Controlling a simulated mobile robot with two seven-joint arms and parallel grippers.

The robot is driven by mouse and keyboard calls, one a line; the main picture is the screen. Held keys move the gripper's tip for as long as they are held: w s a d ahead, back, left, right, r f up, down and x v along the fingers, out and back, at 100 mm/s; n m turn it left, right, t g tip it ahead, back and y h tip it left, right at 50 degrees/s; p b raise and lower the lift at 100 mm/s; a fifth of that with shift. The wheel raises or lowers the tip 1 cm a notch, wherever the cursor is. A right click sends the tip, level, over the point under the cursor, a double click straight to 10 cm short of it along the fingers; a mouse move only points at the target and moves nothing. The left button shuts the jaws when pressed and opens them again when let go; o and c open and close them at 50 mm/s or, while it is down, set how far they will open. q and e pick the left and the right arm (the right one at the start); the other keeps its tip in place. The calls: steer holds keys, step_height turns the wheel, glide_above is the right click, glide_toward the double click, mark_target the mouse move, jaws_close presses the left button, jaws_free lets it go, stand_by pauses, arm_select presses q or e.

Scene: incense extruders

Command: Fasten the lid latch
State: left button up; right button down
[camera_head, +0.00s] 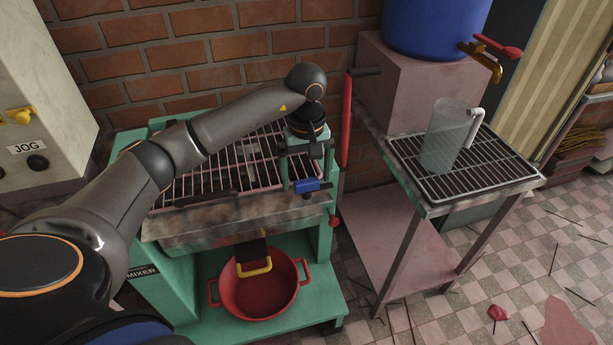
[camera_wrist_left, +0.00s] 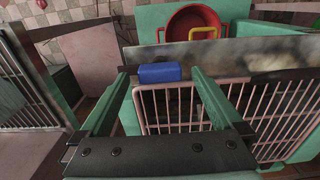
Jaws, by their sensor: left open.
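The mixer (camera_head: 160,290) is a green machine with a pink barred grille lid (camera_head: 222,165) lying over its trough. The lid also shows in the wrist view (camera_wrist_left: 270,105). A blue block that looks like the latch handle (camera_head: 307,185) sits at the lid's front right corner; it also shows in the wrist view (camera_wrist_left: 158,73). My left gripper (camera_head: 302,172) points down right at this corner. In the wrist view its two green fingers (camera_wrist_left: 160,80) are spread apart, with the blue block between or just beyond their tips. Whether they touch it I cannot tell. My right gripper is out of view.
A red pot (camera_head: 265,295) stands below the mixer's yellow-handled chute (camera_head: 254,268). A red upright lever (camera_head: 346,120) stands close right of my gripper. Further right, a rack table (camera_head: 470,170) holds a clear jug (camera_head: 446,138). A control box (camera_head: 40,100) is at left.

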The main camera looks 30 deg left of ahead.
arm_select(q)
steer(key=shift+f, duration=0.55)
steer(key=c, duration=1.4)
